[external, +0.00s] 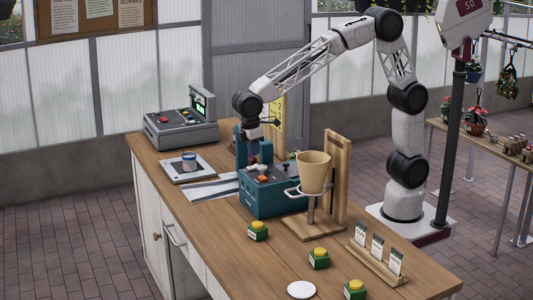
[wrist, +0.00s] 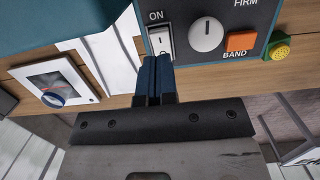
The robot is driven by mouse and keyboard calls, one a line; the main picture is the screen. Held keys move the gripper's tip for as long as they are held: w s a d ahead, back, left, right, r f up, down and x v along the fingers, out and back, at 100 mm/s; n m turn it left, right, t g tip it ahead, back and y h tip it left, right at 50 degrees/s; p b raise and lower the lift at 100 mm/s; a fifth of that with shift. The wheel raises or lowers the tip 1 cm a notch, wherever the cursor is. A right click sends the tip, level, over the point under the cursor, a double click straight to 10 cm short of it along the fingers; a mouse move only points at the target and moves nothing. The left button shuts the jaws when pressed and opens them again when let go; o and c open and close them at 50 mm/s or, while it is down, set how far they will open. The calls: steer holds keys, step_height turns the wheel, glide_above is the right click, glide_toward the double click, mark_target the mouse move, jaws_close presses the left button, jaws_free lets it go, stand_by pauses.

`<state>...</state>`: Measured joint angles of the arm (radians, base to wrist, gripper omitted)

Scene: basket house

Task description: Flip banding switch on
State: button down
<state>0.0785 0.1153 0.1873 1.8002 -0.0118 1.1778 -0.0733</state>
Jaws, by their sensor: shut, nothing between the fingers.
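The banding machine is a teal box (external: 262,198) on the wooden bench, with a dark control panel. In the wrist view its white rocker switch (wrist: 160,40) sits under the word ON at the panel's left. A white dial (wrist: 206,34) and an orange BAND button (wrist: 241,41) are to its right. My gripper (wrist: 156,58) is shut and empty, its dark blue fingertips at the lower edge of the switch. I cannot tell whether they touch it. The fingertips hide part of the switch's lower end. In the external view my arm reaches over the machine and its fingertips are hard to make out.
A terracotta-coloured pot (external: 313,171) in a ring stand is right of the machine. Several green blocks with yellow tops, including one (external: 257,231), and a card rack (external: 375,262) occupy the front.

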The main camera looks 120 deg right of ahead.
mark_target(256, 166)
steer(key=shift+s+f, duration=0.2)
steer(key=shift+f, duration=0.95)
steer(key=shift+s+f, duration=0.15)
steer(key=shift+f, duration=1)
